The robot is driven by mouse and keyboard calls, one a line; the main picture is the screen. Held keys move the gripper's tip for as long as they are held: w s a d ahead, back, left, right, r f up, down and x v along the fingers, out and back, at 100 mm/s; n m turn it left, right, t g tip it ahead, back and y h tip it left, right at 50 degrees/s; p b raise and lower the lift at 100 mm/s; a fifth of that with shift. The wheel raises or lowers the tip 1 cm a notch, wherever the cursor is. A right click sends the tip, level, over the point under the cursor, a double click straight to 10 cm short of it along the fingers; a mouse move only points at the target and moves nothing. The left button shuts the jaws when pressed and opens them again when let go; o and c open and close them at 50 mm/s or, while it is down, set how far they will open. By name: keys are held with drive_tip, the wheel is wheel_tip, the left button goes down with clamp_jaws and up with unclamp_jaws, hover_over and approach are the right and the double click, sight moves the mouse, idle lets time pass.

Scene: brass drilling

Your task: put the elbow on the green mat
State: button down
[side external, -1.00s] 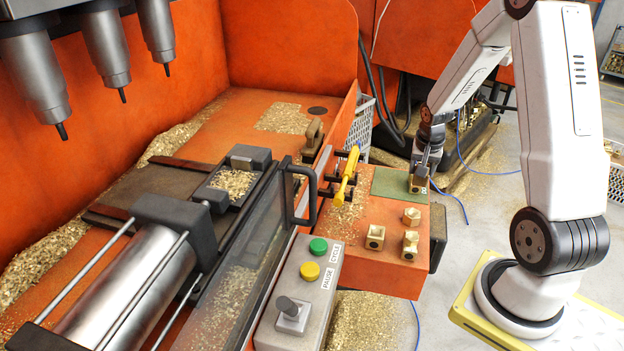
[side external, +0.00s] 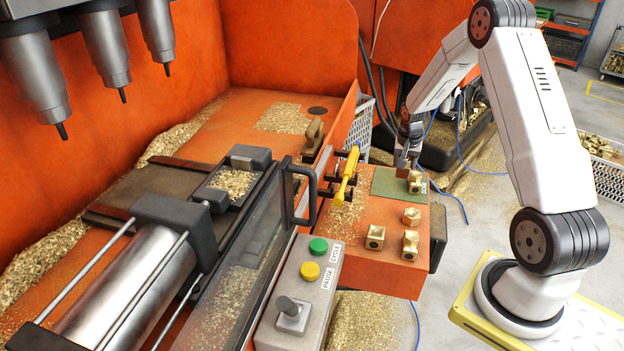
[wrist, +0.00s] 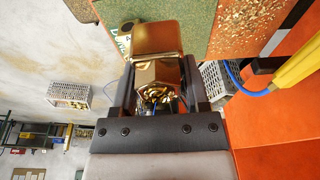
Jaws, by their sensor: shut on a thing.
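My gripper (side external: 403,158) is shut on the elbow (wrist: 155,78), a shiny brass piece with a smooth block end and a hexagonal open end between the fingers. In the side view the held elbow is small and dark, and it appears near the far edge of the green mat (side external: 387,184). I cannot tell its exact height above the mat. Another brass fitting (side external: 416,183) is on the mat's right part, by the printed label. In the wrist view the green mat (wrist: 185,18) lies beyond the elbow, which hides part of it.
Several brass fittings (side external: 375,237) stand on the orange table (side external: 345,255) in front of the mat. A yellow-handled tool (side external: 346,178) is to the mat's left. The control box (side external: 300,290) and clear guard are at the front left. A white basket (side external: 362,130) is behind.

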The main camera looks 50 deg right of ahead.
drive_tip(key=shift+w+d+f, duration=0.45)
drive_tip(key=shift+w+f, duration=0.2)
drive_tip(key=shift+f, duration=0.25)
drive_tip(key=shift+w+d+f, duration=0.5)
drive_tip(key=shift+w+f, duration=0.2)
drive_tip(key=shift+f, duration=0.15)
drive_tip(key=shift+w+d+f, duration=0.45)
drive_tip(key=shift+w+f, duration=0.2)
drive_tip(key=shift+f, duration=0.25)
drive_tip(key=shift+w+d+f, duration=0.15)
drive_tip(key=shift+w+f, duration=0.05)
drive_tip(key=shift+f, duration=0.15)
drive_tip(key=shift+a+x, duration=0.15)
drive_tip(key=shift+x, duration=0.6)
drive_tip(key=shift+a+x, duration=0.15)
drive_tip(key=shift+x, duration=0.55)
drive_tip(key=shift+s+f, duration=0.15)
drive_tip(key=shift+f, duration=0.05)
drive_tip(key=shift+c, duration=0.4)
unclamp_jaws()
drive_tip(key=shift+f, duration=0.1)
drive_tip(key=v, duration=1.2)
drive_tip(key=shift+r, duration=0.2)
